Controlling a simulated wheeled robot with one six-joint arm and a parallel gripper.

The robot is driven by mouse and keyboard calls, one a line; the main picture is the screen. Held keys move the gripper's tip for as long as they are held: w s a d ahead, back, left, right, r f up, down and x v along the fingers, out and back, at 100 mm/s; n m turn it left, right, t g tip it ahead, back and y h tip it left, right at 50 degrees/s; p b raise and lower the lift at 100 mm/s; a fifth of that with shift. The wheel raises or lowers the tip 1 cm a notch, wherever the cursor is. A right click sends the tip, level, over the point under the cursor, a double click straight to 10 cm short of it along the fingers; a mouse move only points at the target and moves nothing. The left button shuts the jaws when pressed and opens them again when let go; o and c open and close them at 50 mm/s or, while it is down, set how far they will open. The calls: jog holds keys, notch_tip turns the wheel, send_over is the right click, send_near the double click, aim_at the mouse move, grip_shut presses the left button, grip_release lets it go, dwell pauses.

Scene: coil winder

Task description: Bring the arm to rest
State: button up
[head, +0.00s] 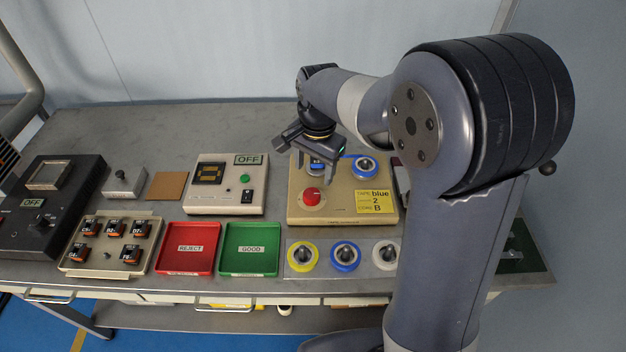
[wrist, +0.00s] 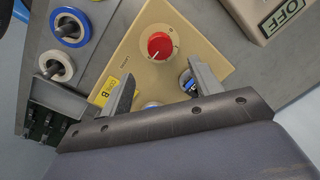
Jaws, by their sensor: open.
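My arm reaches from the right over the bench in the head view. My gripper (head: 318,162) is above the back left of the beige coil winder (head: 334,206), with its fingers pointing down. In the wrist view my gripper (wrist: 164,86) has its two fingers well apart. A small blue-labelled part (head: 316,167) shows between or just behind the fingers. I cannot tell whether they touch it. A blue spool (head: 365,167) sits on the winder's back right. The winder's red knob (head: 312,197) is just in front of my gripper.
Yellow (head: 303,255), blue (head: 345,257) and white (head: 386,254) spools stand in front of the winder. A red REJECT tray (head: 187,263), green GOOD tray (head: 251,264), a meter box (head: 227,203) reading OFF and a beige coil rack (head: 105,259) lie left. The back bench is clear.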

aim_at(312, 194)
notch_tip(312, 194, up, 2)
jog(key=shift+r, duration=0.2)
jog(key=f, duration=1.1)
jog(key=shift+w+a, duration=0.15)
jog(key=shift+a, duration=0.05)
jog(key=shift+r, duration=0.1)
